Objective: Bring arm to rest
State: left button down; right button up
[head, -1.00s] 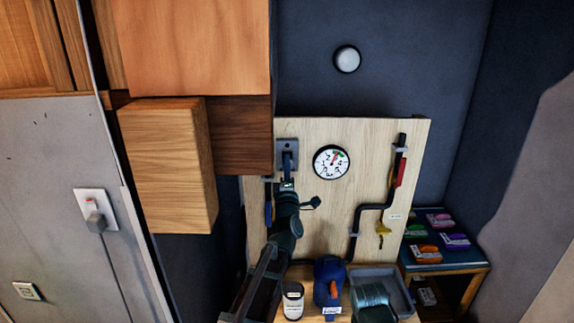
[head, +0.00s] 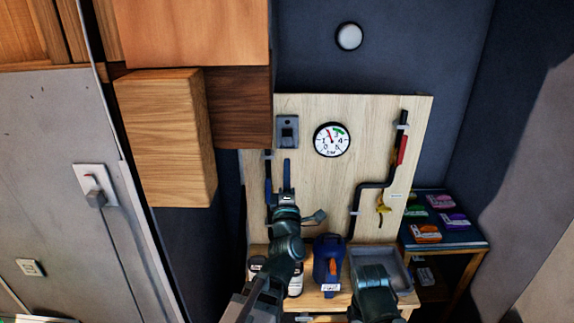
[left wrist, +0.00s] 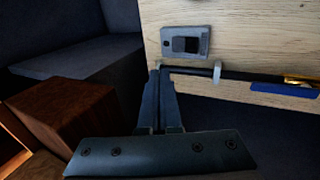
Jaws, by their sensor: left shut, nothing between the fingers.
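My left gripper (head: 287,168) is shut and empty in the head view, its fingers pointing up just below a grey wall switch (head: 288,132) on the pale wooden board (head: 365,115). In the left wrist view, the shut fingers (left wrist: 158,72) are together, below and left of the switch's dark rocker (left wrist: 186,45). A visible gap separates the fingers from the switch in the head view. At the bottom of the head view is a dark part of what looks like my right arm; its fingertips do not show.
The board carries a round gauge (head: 332,140) and a black pipe with a red section and a yellow valve (head: 381,203). Below stand a blue jug (head: 328,262) and a grey tray (head: 398,262). A wooden box (head: 160,140) juts out left of the arm.

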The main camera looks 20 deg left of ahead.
dwell(0.3)
pick_arm(q)
jog(key=w+d+f+m+g+h, duration=0.1)
jog(key=d+f+m+g+h, duration=0.5)
jog(key=d+f+m+h, duration=0.45)
jog(key=s+d+f+m+g, duration=0.6)
jog(key=d+f+m, duration=0.2)
jog(key=f, duration=0.4)
jog(key=s+a+f+m+g+y, duration=0.2)
jog(key=s+f+m+g, duration=0.1)
jog(key=s, duration=0.6)
jog(key=s+a+f+m+g+y, duration=0.2)
jog(key=s+f+m+g+y, duration=0.1)
jog(key=s+f+g, duration=0.2)
jog(key=s+g, duration=0.2)
jog(key=s, duration=0.2)
jog(key=shift+s+a+y, duration=0.15)
jog(key=shift+s+y, duration=0.05)
jog(key=shift+y, duration=0.15)
jog(key=shift+f+m, duration=0.15)
jog(key=shift+m, duration=0.1)
